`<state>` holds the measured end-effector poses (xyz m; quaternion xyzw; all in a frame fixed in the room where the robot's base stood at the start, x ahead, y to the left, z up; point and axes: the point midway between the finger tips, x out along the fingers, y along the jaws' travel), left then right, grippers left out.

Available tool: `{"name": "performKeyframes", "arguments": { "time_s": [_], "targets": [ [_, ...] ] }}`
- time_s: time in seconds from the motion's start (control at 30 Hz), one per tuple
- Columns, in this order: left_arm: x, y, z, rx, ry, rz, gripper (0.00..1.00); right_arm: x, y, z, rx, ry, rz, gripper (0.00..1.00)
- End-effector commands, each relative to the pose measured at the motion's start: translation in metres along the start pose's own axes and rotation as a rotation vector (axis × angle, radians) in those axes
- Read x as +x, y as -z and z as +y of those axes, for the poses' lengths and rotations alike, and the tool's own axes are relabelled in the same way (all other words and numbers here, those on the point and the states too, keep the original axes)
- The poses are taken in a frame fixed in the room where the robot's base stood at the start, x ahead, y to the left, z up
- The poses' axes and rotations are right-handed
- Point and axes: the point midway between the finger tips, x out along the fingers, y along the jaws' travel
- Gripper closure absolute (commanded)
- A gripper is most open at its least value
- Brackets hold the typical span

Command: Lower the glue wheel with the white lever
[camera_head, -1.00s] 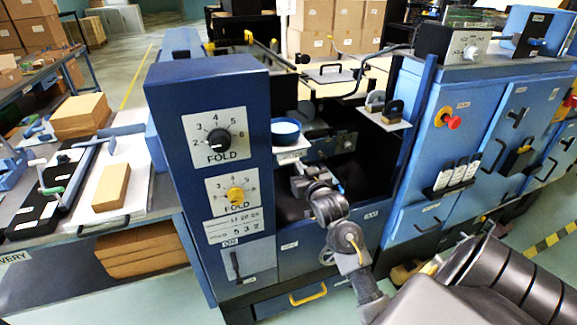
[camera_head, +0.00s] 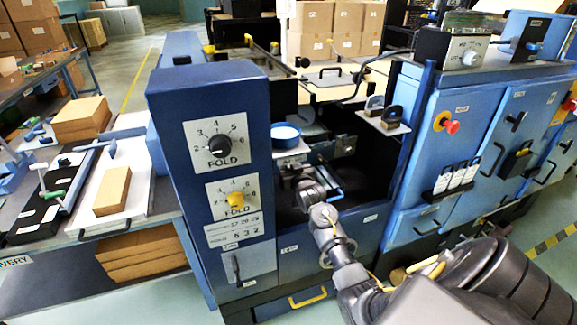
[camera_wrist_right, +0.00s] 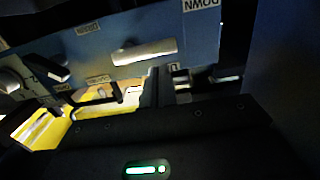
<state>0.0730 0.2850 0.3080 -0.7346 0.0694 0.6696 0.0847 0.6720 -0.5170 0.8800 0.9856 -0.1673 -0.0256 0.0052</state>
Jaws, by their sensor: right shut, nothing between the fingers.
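My right arm reaches into the dark open bay of the blue machine (camera_head: 395,175) in the head view. My right gripper (camera_head: 303,177) is low in the bay, below the blue round dish; its fingertips are hard to make out. In the right wrist view the gripper is shut and empty, facing a blue panel (camera_wrist_right: 100,40) with an upside-down "DOWN" label (camera_wrist_right: 200,5). A pale bar (camera_wrist_right: 143,52) shows on that panel; I cannot tell whether it is the white lever. The glue wheel cannot be clearly identified. My left gripper is not in view.
A blue dish (camera_head: 286,132) sits on a small shelf left of the bay. The control column (camera_head: 170,125) with two fold dials stands at left. A shelf with dark-handled blocks (camera_head: 384,119) is at right. A red button (camera_head: 451,127) projects from the right cabinet.

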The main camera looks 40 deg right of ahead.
Motion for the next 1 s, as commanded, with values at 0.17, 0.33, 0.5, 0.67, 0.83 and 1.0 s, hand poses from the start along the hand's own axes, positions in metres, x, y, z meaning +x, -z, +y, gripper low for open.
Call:
{"name": "performKeyframes", "arguments": {
  "time_s": [0.17,0.33,0.5,0.67,0.83,1.0],
  "targets": [
    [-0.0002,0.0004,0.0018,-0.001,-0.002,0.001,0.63,0.001,-0.005,0.0,0.0,0.0,0.0,1.0],
    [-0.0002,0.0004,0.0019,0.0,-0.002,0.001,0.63,0.0009,-0.0052,0.0,0.0,0.0,0.0,1.0],
    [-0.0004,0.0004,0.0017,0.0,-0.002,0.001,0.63,0.0009,-0.0052,-0.0001,-0.004,0.0,0.0,1.0],
    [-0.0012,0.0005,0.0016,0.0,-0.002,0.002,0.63,0.001,-0.0064,-0.0011,-0.039,-0.001,0.0,1.0],
    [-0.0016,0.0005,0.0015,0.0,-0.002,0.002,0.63,0.0011,-0.0074,-0.0013,-0.064,-0.003,0.0,1.0],
    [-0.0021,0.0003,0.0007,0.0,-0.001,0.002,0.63,0.0012,-0.0086,-0.002,-0.092,-0.005,0.0,1.0]
  ]
}}
